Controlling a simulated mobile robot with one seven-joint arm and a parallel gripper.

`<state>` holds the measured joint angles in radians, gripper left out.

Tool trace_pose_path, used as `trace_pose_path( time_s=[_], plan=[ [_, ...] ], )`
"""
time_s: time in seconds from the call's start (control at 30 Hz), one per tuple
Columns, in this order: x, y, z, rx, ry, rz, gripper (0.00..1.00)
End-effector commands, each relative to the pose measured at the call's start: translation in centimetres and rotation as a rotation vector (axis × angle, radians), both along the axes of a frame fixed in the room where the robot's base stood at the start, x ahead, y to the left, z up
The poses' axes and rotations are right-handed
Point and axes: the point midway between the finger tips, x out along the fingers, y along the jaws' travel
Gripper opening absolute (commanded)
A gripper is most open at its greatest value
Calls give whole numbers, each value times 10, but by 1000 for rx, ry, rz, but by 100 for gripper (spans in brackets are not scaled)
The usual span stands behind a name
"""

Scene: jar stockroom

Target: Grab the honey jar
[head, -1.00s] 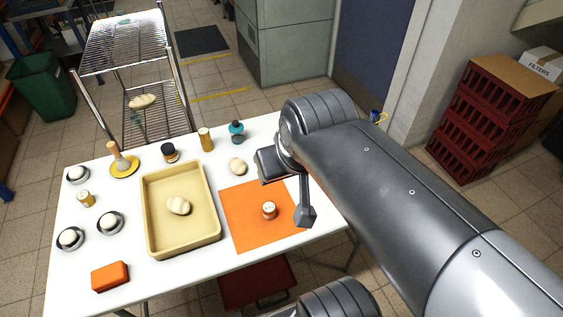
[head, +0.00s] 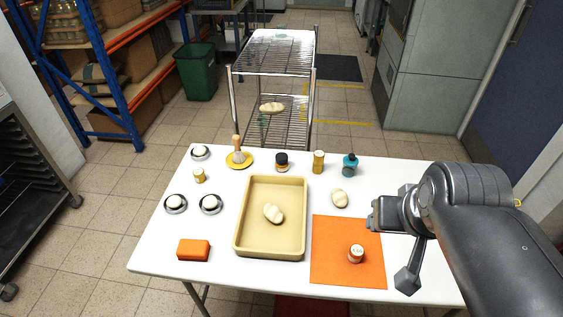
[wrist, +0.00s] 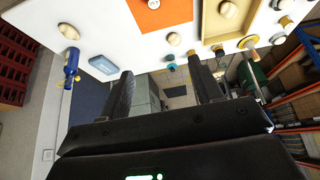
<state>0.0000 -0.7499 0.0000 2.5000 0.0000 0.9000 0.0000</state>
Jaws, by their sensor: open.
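I cannot tell for sure which jar holds honey. A dark-lidded jar with an amber body (head: 282,161) and a tall golden jar (head: 319,161) stand along the table's back edge. A small golden jar with a pale lid (head: 199,176) is at the left. My gripper (head: 376,216) is above the table near the mat's back right corner, apart from all jars. In the wrist view my gripper (wrist: 162,80) is open, with nothing between its fingers.
A beige tray (head: 239,240) holding a pale lump is mid-table. A wire cart (head: 312,75) is behind. A blue object (wrist: 71,65) shows in the wrist view.

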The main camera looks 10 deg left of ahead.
Motion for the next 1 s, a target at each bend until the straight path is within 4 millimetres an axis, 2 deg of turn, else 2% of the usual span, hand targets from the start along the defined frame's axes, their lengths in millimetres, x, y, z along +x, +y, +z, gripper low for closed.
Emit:
trace_pose_path(
  time_s=[0.37, 0.6, 0.8, 0.9, 1.0],
  plan=[
    [0, 0, 0, 0, 0, 0, 59],
    [0, 0, 0, 0, 0, 0, 78],
    [0, 0, 0, 0, 0, 0, 78],
    [5, 1, 3, -3, 2, 8, 78],
    [21, 4, 9, -11, 12, 27, 78]
  ],
)
